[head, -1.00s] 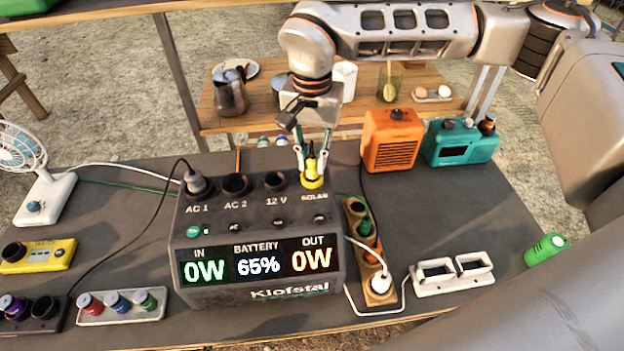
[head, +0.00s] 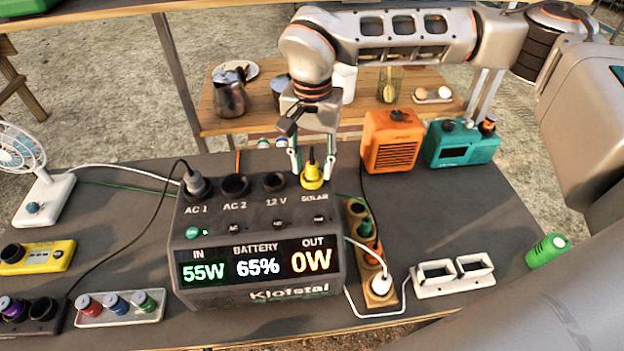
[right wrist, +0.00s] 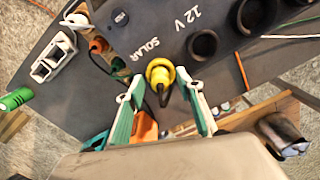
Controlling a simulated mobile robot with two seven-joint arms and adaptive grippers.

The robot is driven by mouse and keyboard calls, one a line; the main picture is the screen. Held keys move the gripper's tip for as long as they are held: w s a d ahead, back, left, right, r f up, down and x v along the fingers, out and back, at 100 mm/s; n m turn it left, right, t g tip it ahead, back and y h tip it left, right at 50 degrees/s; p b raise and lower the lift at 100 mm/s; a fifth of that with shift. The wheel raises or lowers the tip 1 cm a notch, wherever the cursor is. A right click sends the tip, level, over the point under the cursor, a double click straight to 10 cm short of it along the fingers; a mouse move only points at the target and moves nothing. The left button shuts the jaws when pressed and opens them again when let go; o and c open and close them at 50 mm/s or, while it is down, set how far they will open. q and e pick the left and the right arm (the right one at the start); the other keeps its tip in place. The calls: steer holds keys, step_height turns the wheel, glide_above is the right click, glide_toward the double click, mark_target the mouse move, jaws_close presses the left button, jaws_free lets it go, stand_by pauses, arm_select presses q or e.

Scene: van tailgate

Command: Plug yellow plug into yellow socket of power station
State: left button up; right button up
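The power station (head: 262,228) stands on the dark table, its display reading IN 55W, BATTERY 65%, OUT 0W. The yellow plug (head: 312,176) sits upright in the socket marked SOLAR, at the right end of the top row; it hides most of that socket. In the right wrist view the yellow plug (right wrist: 160,72) is seated there with its dark cable rising from it. My right gripper (head: 312,160) is just above the plug. Its pale green fingers are apart on either side of the plug, with gaps to it in the right wrist view (right wrist: 158,92). My left gripper is out of view.
A black plug (head: 196,184) is in AC 1; AC 2 (head: 235,184) and 12 V (head: 274,181) are empty. A power strip (head: 355,212) stands close on the right. An orange speaker (head: 392,142) and a teal radio (head: 462,145) are behind to the right.

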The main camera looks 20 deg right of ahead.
steer(key=shift+s+r, duration=0.15)
steer(key=shift+r, duration=3.95)
steer(key=shift+f, duration=0.2)
